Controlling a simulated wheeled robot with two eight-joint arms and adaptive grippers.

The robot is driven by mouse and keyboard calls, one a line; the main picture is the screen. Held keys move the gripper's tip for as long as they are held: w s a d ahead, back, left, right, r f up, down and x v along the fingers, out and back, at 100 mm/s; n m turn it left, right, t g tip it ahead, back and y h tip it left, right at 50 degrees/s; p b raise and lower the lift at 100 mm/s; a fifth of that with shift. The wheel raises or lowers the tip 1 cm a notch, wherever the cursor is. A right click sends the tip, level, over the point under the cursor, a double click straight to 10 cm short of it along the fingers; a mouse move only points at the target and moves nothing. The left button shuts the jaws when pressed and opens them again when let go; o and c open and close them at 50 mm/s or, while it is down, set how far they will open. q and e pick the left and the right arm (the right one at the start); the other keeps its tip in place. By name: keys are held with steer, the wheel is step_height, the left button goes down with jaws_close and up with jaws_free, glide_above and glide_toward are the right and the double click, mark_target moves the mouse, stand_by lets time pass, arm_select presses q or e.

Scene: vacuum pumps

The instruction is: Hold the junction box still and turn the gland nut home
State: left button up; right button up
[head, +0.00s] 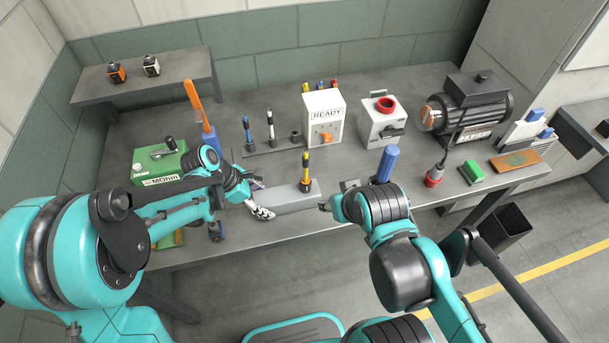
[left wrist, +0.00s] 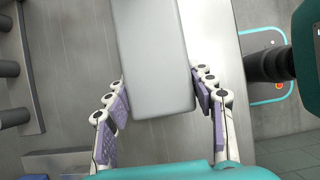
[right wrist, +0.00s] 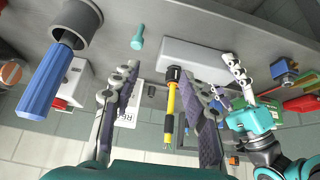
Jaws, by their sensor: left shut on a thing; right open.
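The junction box, a long plain grey box (head: 290,201), lies near the bench's front edge. It also fills the middle of the left wrist view (left wrist: 155,60). My left gripper (head: 258,198) is shut on its left end, one finger on each side (left wrist: 160,112). My right gripper (head: 326,206) is near the box's right end, open and empty. In the right wrist view its fingers (right wrist: 160,105) are spread, with the box (right wrist: 210,60) beyond. A small teal piece (right wrist: 138,38) shows beside the box's end; I cannot tell whether it is the gland nut.
A green MOhm meter (head: 160,163) is at left.

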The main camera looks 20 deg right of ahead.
steer(key=n+g+y, duration=0.6)
steer(key=n+y, duration=0.2)
steer(key=n, duration=0.5)
glide_toward(308, 182)
steer(key=n, duration=0.1)
steer(key=a+f+n, duration=0.1)
steer(key=n, duration=0.1)
steer(key=f+n, duration=0.1)
steer(key=shift+w+a+n+g+y, duration=0.2)
steer(key=shift+a+n+g+y, duration=0.1)
steer(key=shift+n+g, duration=0.1)
steer(key=shift+x, duration=3.55)
